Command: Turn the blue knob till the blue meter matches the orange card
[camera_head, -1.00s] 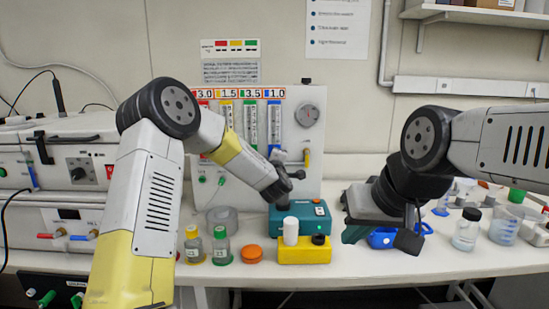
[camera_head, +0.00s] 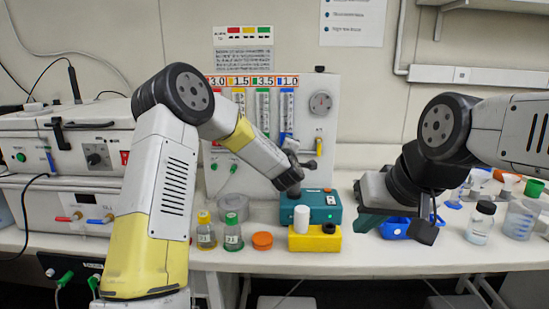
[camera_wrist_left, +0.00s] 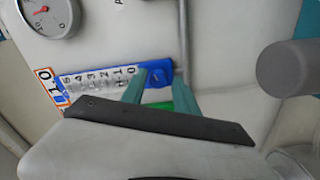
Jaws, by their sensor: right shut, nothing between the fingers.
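The blue meter (camera_head: 287,108) is the rightmost upright tube on the pale panel. Its orange-edged card (camera_head: 288,81) above reads 1.0. In the left wrist view the blue meter (camera_wrist_left: 115,80) lies sideways with its numbered scale and the card (camera_wrist_left: 48,87); its float level is too small to read. My left gripper (camera_wrist_left: 158,80) has its two teal fingers apart at the meter's blue foot. My right gripper (camera_head: 368,224) is shut and empty above the bench, far right of the panel.
A teal box (camera_head: 311,207) and yellow block (camera_head: 315,240) stand below the panel. A blue tray (camera_head: 396,229) and beaker (camera_head: 521,219) are right. A round gauge (camera_head: 320,103) sits beside the meter.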

